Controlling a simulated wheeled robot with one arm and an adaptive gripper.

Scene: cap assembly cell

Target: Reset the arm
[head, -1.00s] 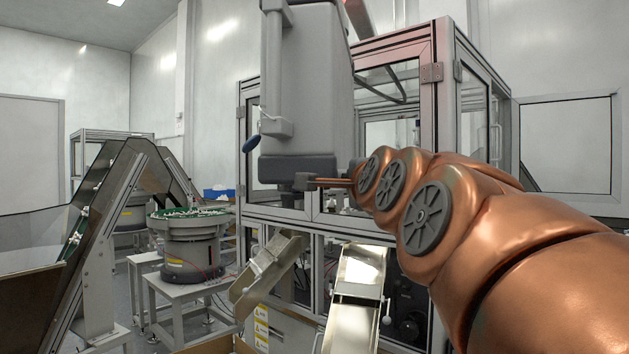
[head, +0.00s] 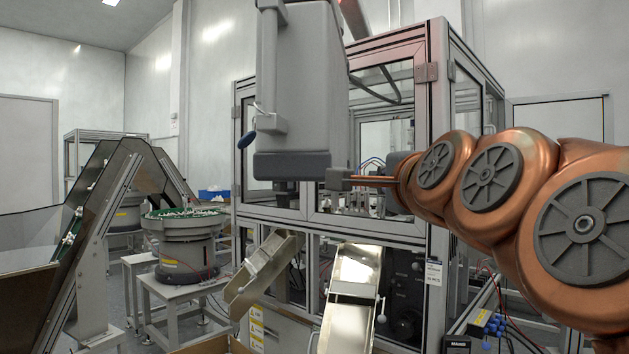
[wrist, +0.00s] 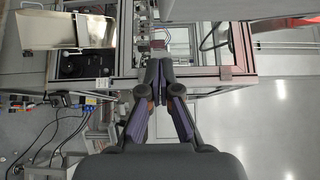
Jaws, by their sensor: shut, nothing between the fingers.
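My copper-coloured arm comes in from the right in the head view, roughly level. My gripper (head: 338,179) is at its far left end, in front of the glazed machine cabinet (head: 427,130). In the wrist view my gripper (wrist: 158,68) has its dark fingers with purple-grey sides brought together at the tips. Nothing is held between them. The cabinet frame lies beyond the fingertips; I cannot tell the gap.
A grey hopper unit (head: 300,90) hangs close to the gripper. Metal chutes (head: 352,285) stand below. A bowl feeder (head: 185,235) and an inclined conveyor (head: 115,230) are at left. Cables (wrist: 62,130) and open floor (wrist: 270,110) show in the wrist view.

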